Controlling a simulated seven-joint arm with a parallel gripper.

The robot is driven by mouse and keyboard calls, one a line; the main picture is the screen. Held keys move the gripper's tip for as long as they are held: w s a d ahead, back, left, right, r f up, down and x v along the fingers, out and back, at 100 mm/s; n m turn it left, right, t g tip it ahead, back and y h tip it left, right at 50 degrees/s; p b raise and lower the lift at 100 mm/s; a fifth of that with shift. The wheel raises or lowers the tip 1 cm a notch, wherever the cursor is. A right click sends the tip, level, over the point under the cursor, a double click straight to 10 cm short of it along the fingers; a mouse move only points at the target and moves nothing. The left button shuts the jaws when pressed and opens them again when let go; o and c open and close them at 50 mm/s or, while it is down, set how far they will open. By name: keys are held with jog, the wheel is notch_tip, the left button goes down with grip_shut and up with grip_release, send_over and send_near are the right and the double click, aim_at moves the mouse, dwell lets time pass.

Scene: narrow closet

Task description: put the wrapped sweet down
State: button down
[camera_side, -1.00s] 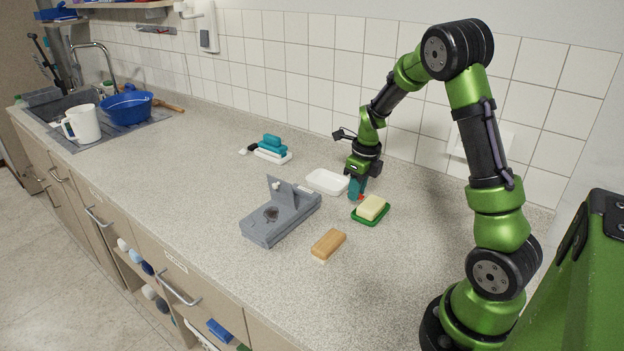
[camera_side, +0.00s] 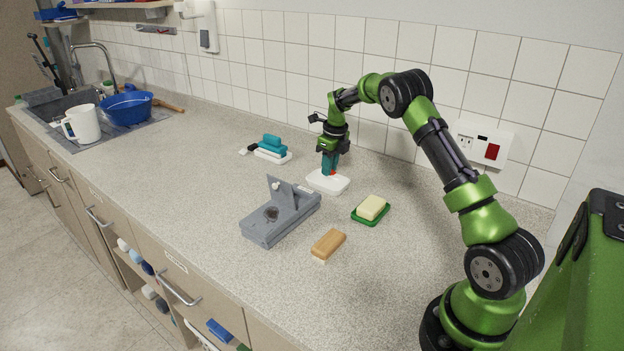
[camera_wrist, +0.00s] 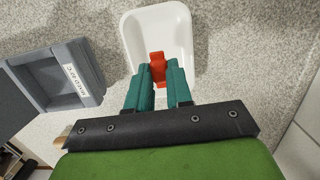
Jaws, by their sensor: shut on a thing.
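The wrapped sweet is a small red piece, seen between my teal fingertips in the wrist view (camera_wrist: 157,62) and as a red spot in the side view (camera_side: 333,174). My gripper (camera_side: 329,170) points down and is shut on it; the fingers also show in the wrist view (camera_wrist: 159,80). The sweet is over the white dish (camera_side: 322,186), which fills the upper middle of the wrist view (camera_wrist: 141,26). I cannot tell whether the sweet touches the dish floor.
A grey box with a raised lid (camera_side: 281,222) stands in front of the dish. A green dish with a pale soap bar (camera_side: 371,209) and a wooden brush (camera_side: 328,244) lie to the right. Tiled wall runs behind.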

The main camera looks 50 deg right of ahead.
jog(key=shift+w+d, duration=0.15)
jog(key=shift+w, duration=0.05)
jog(key=shift+f, duration=1.8)
jog(key=shift+f, duration=0.15)
jog(key=c, duration=1)
grip_release()
